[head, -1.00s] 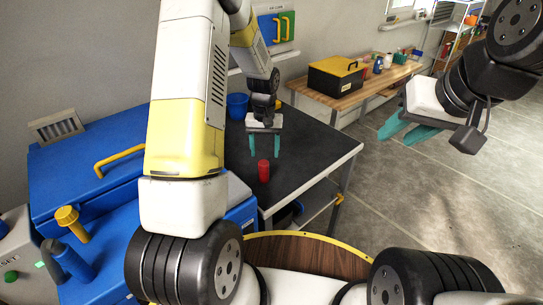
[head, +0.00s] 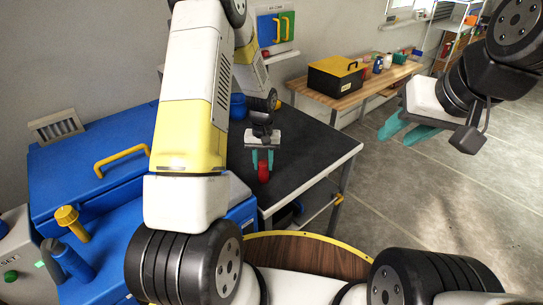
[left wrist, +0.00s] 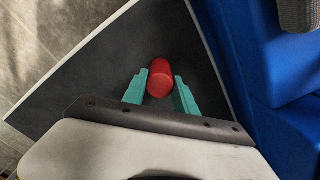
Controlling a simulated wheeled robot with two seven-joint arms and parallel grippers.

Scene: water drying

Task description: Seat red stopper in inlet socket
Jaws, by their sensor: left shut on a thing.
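The red stopper (head: 264,172) stands upright at the near part of the black-topped table. My left gripper (head: 262,160) has come down over it, and its teal fingers are shut on the stopper's sides. In the left wrist view the red stopper (left wrist: 159,78) sits between the two teal fingertips (left wrist: 160,88). My right gripper (head: 405,131) is held up at the right, open and empty, away from the table. I cannot make out the inlet socket for certain in these frames.
The blue machine (head: 90,160) with a yellow handle stands left of the black table (head: 310,150). A yellow-capped pipe (head: 68,216) rises from it. A blue bucket (head: 238,106) stands at the table's back. A wooden bench (head: 340,98) holds a black-and-yellow box (head: 335,77).

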